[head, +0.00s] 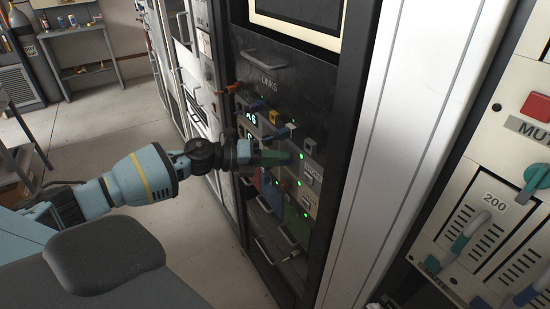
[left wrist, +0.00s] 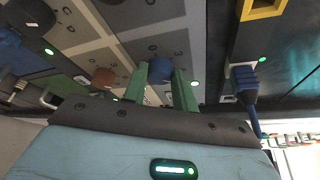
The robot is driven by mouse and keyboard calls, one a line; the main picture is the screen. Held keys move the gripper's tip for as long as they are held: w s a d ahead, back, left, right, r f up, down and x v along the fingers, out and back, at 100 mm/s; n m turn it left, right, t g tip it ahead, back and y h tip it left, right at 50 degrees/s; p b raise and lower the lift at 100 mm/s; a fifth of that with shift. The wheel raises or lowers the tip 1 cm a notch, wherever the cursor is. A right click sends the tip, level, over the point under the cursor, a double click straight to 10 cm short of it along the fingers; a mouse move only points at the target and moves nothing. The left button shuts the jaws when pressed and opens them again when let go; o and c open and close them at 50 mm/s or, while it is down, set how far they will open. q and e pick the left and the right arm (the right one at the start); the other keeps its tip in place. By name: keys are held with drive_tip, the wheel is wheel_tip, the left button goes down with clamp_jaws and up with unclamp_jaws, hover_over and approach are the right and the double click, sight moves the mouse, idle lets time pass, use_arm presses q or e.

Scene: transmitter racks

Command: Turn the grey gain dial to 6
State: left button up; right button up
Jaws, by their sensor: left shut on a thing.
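My left gripper (head: 287,157) reaches the front of the dark rack from the left. In the left wrist view its two green fingers (left wrist: 166,88) are on either side of a round blue knob (left wrist: 160,70), shut on it. The knob sits on a grey panel with small marks around it. A dark grey-looking knob (left wrist: 26,18) is at the upper left of that view, and a brown knob (left wrist: 104,77) is left of the fingers. I cannot tell for certain which is the grey gain dial, and no dial reading is legible. My right gripper is not in view.
The dark rack (head: 346,160) has several knobs, plugs and green lights close around the gripper. A blue plug with a cable (left wrist: 243,85) is right of the fingers. A pale cabinet with a red button (head: 536,106) stands at the right.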

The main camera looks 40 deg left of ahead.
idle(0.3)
use_arm(q)
drive_tip(key=o, duration=0.8)
drive_tip(key=shift+o, duration=0.8)
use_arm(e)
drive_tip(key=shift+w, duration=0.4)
use_arm(q)
drive_tip(key=shift+s+a, duration=0.1)
drive_tip(key=v, duration=0.7)
drive_tip(key=shift+s+a+b, duration=0.15)
drive_tip(key=shift+s+b, duration=0.05)
drive_tip(key=shift+b, duration=0.15)
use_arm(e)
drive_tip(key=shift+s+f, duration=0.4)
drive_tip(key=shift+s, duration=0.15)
use_arm(q)
drive_tip(key=shift+r, duration=0.1)
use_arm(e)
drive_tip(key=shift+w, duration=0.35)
